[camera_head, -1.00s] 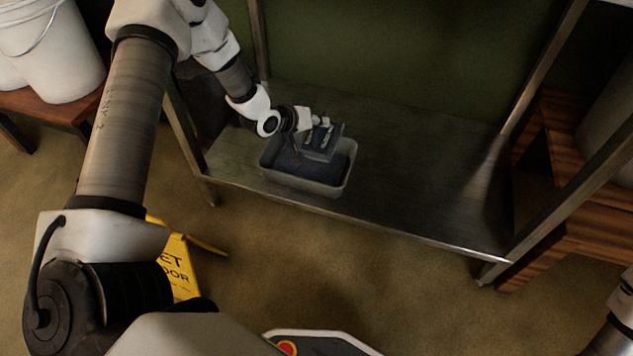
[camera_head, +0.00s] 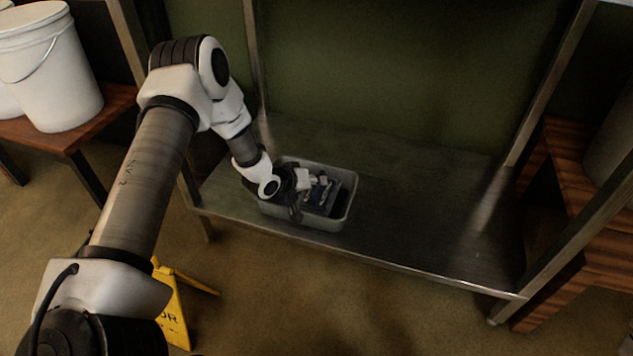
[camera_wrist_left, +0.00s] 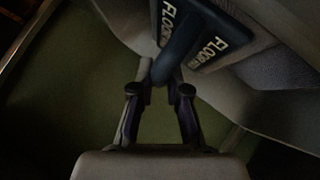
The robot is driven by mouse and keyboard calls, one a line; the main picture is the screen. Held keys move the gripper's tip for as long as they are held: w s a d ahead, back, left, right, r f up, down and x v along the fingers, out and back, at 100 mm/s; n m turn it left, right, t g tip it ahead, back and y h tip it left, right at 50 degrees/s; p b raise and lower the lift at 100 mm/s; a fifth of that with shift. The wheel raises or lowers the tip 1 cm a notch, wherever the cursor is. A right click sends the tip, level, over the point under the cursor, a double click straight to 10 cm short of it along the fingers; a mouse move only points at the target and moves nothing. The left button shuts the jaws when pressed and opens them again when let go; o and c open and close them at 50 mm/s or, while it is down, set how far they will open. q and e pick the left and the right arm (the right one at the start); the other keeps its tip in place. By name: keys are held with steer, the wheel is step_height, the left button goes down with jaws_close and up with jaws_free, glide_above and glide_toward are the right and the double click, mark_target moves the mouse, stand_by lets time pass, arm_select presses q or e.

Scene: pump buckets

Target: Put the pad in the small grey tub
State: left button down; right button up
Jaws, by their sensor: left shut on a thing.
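The small grey tub (camera_head: 338,225) stands on the metal shelf, toward its left end. The dark blue pad (camera_head: 318,206) is inside the tub's opening, below the rim at least in part. My left gripper (camera_head: 320,184) is over the tub and shut on the pad. In the left wrist view, the pad (camera_wrist_left: 225,32) shows white "FLOOR" lettering and its narrow blue part lies at the fingertips (camera_wrist_left: 160,92). The tub's pale wall (camera_wrist_left: 280,108) is beside it. I cannot tell whether the pad touches the tub's bottom. My right gripper is out of view.
The metal shelf (camera_head: 420,225) is bare to the right of the tub, with upright legs at its ends. White buckets (camera_head: 52,75) stand on a wooden bench at left. A yellow floor sign (camera_head: 172,310) stands in front. Wooden furniture (camera_head: 570,190) is at right.

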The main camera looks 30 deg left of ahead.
arm_select(q)
steer(key=shift+f, duration=0.4)
steer(key=c, duration=1.2)
jaws_free()
steer(key=shift+o, duration=0.2)
